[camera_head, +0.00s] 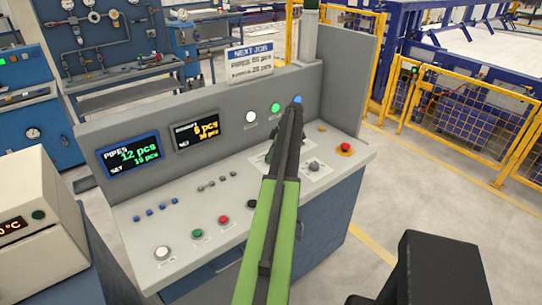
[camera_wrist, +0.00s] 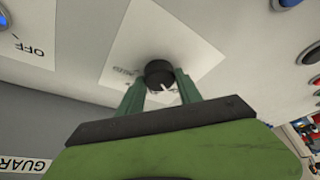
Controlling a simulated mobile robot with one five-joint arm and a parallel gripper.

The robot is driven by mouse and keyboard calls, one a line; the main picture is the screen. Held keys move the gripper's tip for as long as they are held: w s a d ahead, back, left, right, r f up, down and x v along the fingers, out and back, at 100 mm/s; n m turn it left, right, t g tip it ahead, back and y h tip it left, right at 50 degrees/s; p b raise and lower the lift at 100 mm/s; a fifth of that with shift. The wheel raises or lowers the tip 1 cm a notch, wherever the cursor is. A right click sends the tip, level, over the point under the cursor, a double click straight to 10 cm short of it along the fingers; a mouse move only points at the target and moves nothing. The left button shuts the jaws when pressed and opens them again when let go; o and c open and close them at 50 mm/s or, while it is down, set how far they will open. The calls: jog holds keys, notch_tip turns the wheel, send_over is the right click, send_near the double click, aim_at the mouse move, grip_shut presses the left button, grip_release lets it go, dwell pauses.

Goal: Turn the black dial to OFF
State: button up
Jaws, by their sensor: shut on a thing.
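The black dial (camera_wrist: 159,71) stands on a white label plate (camera_wrist: 190,40) in the wrist view. A small white mark shows at its edge nearest my gripper. The lettering on this plate is upside down and too blurred to read surely. My gripper (camera_wrist: 161,84) has its two green fingers on either side of the dial, shut on it. In the head view my dark arm covers the dial, and only part of my gripper (camera_head: 273,150) shows beside the arm over the grey console (camera_head: 140,225).
Another plate with upside-down OFF lettering (camera_wrist: 28,46) lies at the left of the wrist view. A grey knob (camera_head: 314,166) and a red stop button (camera_head: 345,148) are right of my arm. Two displays (camera_head: 130,154) and lit buttons (camera_head: 275,107) line the console's upright panel.

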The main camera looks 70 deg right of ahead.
jog(key=o, duration=1.4)
jog(key=shift+w, duration=0.1)
jog(key=shift+c, duration=0.2)
jog(key=p+v, duration=1.6)
jog(key=v, duration=0.1)
jog(key=shift+r, duration=0.2)
